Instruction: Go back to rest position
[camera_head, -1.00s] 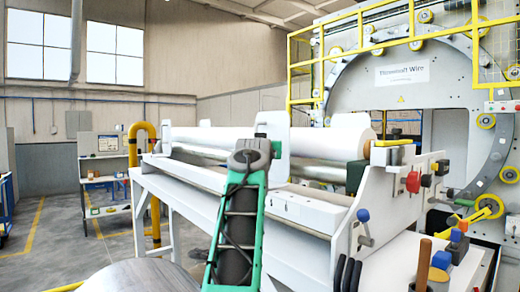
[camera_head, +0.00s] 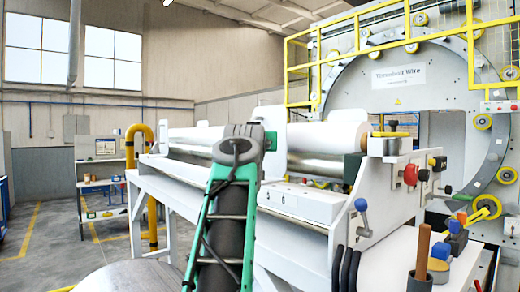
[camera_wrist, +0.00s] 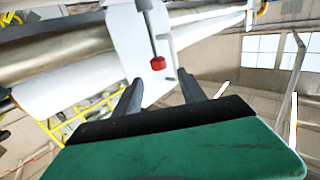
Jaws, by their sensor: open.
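My gripper (camera_wrist: 160,78) is open in the wrist view. Its two dark fingers stand apart with nothing held between them. Beyond the fingers is a white plate (camera_wrist: 130,45) of the machine, with a metal rod and a red knob (camera_wrist: 158,63). I cannot tell whether the fingers touch the plate. In the head view my green-and-grey arm rises in front of the long white roller bench (camera_head: 300,205), and the fingers are hidden behind it.
The bench carries a white roll (camera_head: 335,137). At its right end are a red knob (camera_head: 411,174), a blue-topped lever (camera_head: 362,207) and a wooden-handled tool (camera_head: 423,250). A large ring machine (camera_head: 400,75) stands behind. Floor is open at left, before a shelf (camera_head: 100,170).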

